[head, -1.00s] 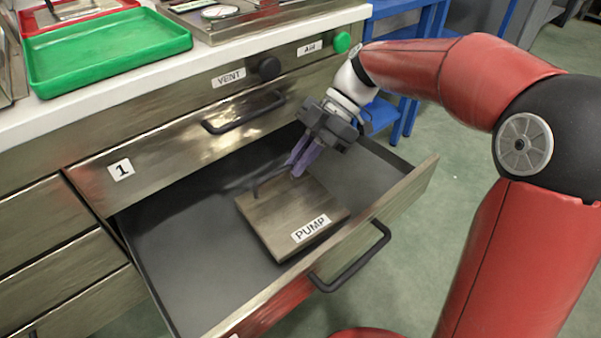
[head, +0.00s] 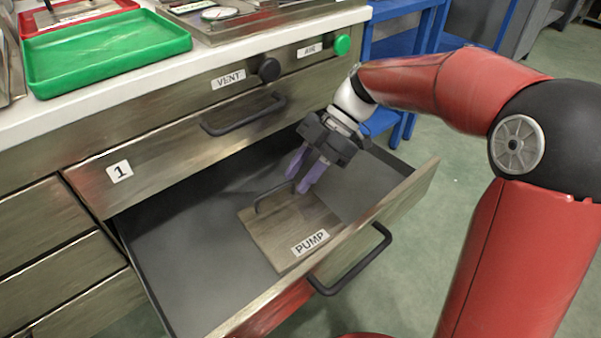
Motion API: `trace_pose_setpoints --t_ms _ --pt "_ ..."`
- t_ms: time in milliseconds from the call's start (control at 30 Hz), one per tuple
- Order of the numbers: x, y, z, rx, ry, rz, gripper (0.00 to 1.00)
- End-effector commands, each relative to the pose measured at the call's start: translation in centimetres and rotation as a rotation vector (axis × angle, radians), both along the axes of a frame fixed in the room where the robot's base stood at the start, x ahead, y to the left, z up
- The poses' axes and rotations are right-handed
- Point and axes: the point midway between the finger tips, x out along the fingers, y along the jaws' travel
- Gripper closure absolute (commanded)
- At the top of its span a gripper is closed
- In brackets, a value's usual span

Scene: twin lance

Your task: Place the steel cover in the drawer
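The steel cover (head: 283,234), a square brushed plate with a PUMP label and a dark bar handle, lies inside the open drawer (head: 185,262). It appears flat on the dark drawer floor, close to the drawer's front panel. My gripper (head: 297,185) is over the far part of the cover, just right of the handle. Its two purple fingers are spread apart with nothing visible between them. Whether a fingertip still touches the handle or cover cannot be told from this view.
The drawer front with its black handle (head: 350,262) stands pulled out. A closed drawer marked 1 (head: 140,166) sits above. VENT and AIR knobs are on the cabinet face. A green tray (head: 105,52) and a red tray rest on the white counter. The drawer's left side is empty.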

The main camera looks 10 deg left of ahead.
Motion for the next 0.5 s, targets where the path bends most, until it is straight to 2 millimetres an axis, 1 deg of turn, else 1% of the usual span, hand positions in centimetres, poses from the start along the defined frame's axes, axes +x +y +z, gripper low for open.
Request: trace_pose_setpoints --t_ms 400,500 --pt "4.0 -4.2 6.0 0.002 -0.002 -0.003 0.7" --pt "4.7 -5.1 7.1 0.0 -0.001 -0.004 0.7"
